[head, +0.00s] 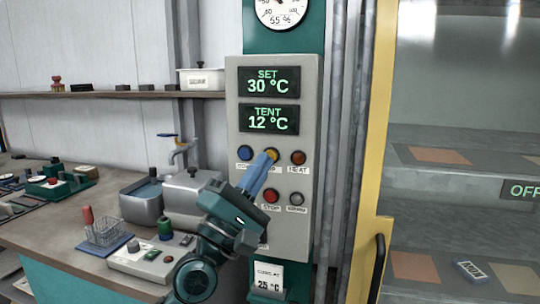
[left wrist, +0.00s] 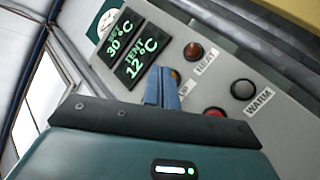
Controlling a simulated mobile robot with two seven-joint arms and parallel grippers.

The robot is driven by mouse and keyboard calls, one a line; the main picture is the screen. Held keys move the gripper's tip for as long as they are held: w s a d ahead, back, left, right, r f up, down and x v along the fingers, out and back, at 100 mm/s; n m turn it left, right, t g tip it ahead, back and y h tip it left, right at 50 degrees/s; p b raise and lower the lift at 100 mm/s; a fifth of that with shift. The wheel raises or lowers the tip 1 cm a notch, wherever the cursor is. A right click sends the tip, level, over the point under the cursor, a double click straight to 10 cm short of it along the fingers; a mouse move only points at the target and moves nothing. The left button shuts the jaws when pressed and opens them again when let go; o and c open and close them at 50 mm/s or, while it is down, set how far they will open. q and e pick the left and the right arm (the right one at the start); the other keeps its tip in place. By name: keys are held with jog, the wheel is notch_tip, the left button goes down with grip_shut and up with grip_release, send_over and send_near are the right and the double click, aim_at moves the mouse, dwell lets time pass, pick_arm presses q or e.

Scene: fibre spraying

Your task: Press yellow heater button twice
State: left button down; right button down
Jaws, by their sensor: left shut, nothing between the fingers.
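The yellow button (head: 272,154) is in the middle of the upper button row on a grey control panel (head: 240,200). My left gripper (head: 266,157) is shut and empty, its blue fingertips in front of the yellow button and partly covering it. In the left wrist view the blue fingers (left wrist: 162,84) also overlap the yellow button (left wrist: 175,75). I cannot tell whether they touch it. The set display (head: 268,82) reads 30 °C and the tent display (head: 269,118) reads 12 °C. My right gripper is not in view.
A blue button (head: 244,153) and a red HEAT button (head: 298,158) flank the yellow one. A red STOP button (head: 271,196) and a grey WARM button (head: 296,199) sit below. A cluttered bench (head: 50,232) is left; a yellow-framed cabinet (head: 371,140) is right.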

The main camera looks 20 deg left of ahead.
pick_arm(q)
jog(key=s+p, duration=0.1)
jog(key=s, duration=0.4)
jog(key=shift+a+p, duration=0.1)
jog(key=shift+p, duration=0.3)
dwell(0.4)
